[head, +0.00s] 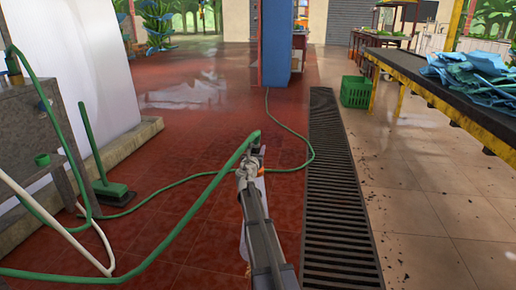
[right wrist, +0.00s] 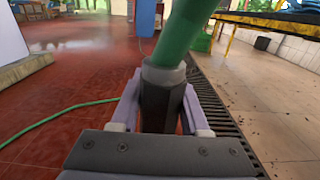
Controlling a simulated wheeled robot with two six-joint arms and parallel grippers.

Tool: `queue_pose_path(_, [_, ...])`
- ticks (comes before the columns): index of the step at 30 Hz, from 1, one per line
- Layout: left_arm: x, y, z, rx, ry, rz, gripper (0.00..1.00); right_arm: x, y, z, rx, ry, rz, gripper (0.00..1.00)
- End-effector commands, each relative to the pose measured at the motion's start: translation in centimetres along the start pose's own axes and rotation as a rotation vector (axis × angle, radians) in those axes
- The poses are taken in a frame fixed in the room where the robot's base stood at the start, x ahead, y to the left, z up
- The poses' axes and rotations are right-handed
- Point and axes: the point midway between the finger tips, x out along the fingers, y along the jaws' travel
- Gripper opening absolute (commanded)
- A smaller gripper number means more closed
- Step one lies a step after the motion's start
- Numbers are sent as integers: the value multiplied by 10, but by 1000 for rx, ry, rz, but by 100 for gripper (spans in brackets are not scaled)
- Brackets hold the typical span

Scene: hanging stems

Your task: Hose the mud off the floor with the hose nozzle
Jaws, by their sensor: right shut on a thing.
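My right gripper (head: 250,165) is in the middle of the head view, above the red floor beside the drain. It is shut on the hose nozzle, a dark piece with a grey collar that stands between the two fingers in the right wrist view (right wrist: 160,105). The green hose (head: 190,203) runs from it to the lower left; its thick end also shows in the right wrist view (right wrist: 181,38). Dark specks of mud (head: 400,212) lie scattered on the beige tiles right of the drain. No water stream shows. My left gripper is not in view.
A slotted drain (head: 335,190) runs between the red floor (head: 170,150) and the beige tiles. A green crate (head: 356,92) stands by a long table (head: 430,88) at the right. A green broom (head: 110,190) stands at the left. A blue column (head: 276,45) rises behind.

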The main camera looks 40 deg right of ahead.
Motion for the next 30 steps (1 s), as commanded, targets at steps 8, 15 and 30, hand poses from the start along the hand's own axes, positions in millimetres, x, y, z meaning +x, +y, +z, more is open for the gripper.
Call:
queue_pose_path(8, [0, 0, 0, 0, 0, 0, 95, -20, 0, 0, 0, 0, 1, 0])
queue_pose_path(15, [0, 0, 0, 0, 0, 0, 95, -37, 0, 0, 0, 0, 2, 0])
queue_pose_path(30, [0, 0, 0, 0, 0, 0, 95, -70, 0, 0, 0, 0, 1, 0])
